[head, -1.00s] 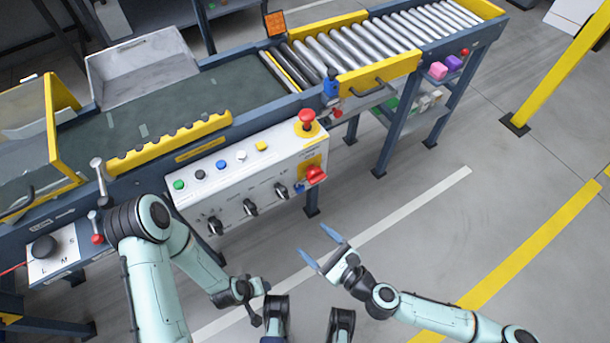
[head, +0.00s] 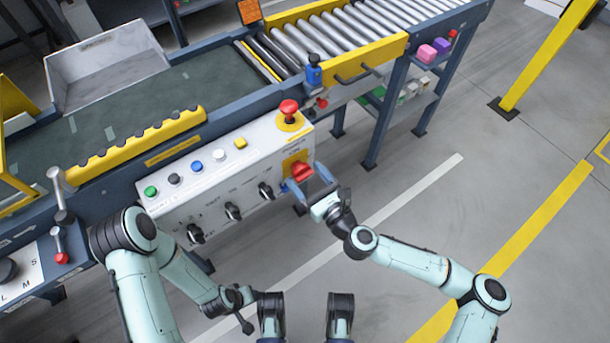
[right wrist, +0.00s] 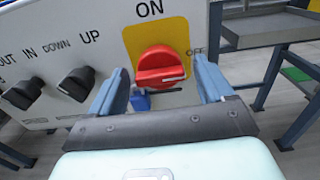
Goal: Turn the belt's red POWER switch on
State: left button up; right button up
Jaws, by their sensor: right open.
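The red POWER switch (head: 301,172) sits on a yellow plate at the right end of the white control panel (head: 215,187). In the right wrist view the red knob (right wrist: 160,66) has its grip bar about level, its pale mark toward OFF at the right; ON is printed above. My right gripper (right wrist: 162,84) is open, its fingers on either side of the knob's lower part; contact cannot be told. In the head view the right gripper (head: 306,182) is just below the switch. My left gripper (head: 240,310) is low, below the panel; its jaws are unclear.
A small blue item (right wrist: 140,101) hangs just below the knob, between my fingers. A red mushroom button (head: 289,108) is above the switch. Black selector knobs (head: 233,211) are to its left.

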jog(key=shift+w+a, duration=0.3)
jog(key=shift+w, duration=0.2)
jog(key=c, duration=1)
jog(key=shift+c, duration=0.2)
